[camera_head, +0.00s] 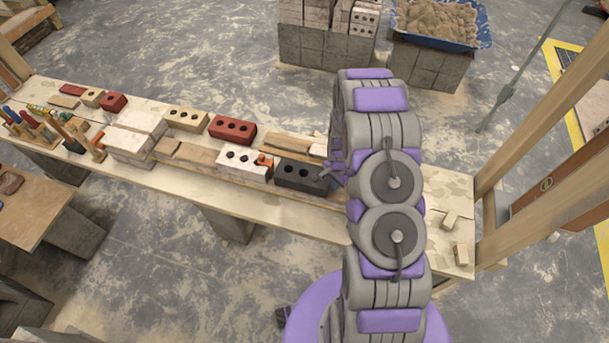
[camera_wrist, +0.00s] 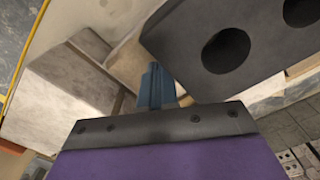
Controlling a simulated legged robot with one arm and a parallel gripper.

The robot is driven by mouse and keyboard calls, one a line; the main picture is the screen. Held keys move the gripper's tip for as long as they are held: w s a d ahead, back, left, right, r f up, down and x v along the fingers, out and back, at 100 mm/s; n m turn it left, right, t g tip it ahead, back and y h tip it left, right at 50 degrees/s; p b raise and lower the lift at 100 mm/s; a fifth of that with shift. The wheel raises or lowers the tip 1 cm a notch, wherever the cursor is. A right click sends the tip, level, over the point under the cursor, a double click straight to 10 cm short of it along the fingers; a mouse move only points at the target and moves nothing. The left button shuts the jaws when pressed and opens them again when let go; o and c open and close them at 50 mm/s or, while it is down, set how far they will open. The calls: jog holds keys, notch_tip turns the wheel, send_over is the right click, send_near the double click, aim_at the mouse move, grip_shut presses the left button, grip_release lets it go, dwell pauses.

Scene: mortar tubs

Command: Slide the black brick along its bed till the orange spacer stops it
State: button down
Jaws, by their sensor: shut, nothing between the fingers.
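The black brick (camera_head: 299,175), with round holes in its top, lies on the low course along the bench. In the wrist view the black brick (camera_wrist: 268,75) fills the upper right. The orange spacer (camera_head: 265,160) is to its left in the head view, beside the white brick (camera_head: 243,162). Whether the spacer and black brick touch is too small to tell. My gripper (camera_head: 334,172) is at the black brick's right end, shut and empty. In the wrist view its fingers (camera_wrist: 156,87) are close to that end; contact is unclear. The spacer is not seen there.
A red brick (camera_head: 232,129) and a cream brick (camera_head: 186,118) lie behind the course. Hand tools (camera_head: 37,130) are at the bench's left end. Small offcuts (camera_head: 451,219) lie at its right end, near a timber frame (camera_head: 490,215). My arm hides part of the bench.

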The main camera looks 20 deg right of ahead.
jog(key=shift+w+a, duration=0.65)
jog(key=shift+a, duration=0.25)
dwell(0.8)
jog(key=shift+s+d, duration=0.1)
jog(key=shift+d, duration=0.05)
dwell(0.3)
jog(key=shift+s+d, duration=0.3)
jog(key=shift+d, duration=0.15)
notch_tip(320, 180, up, 9)
jog(key=p, duration=0.3)
dwell(0.4)
dwell(0.7)
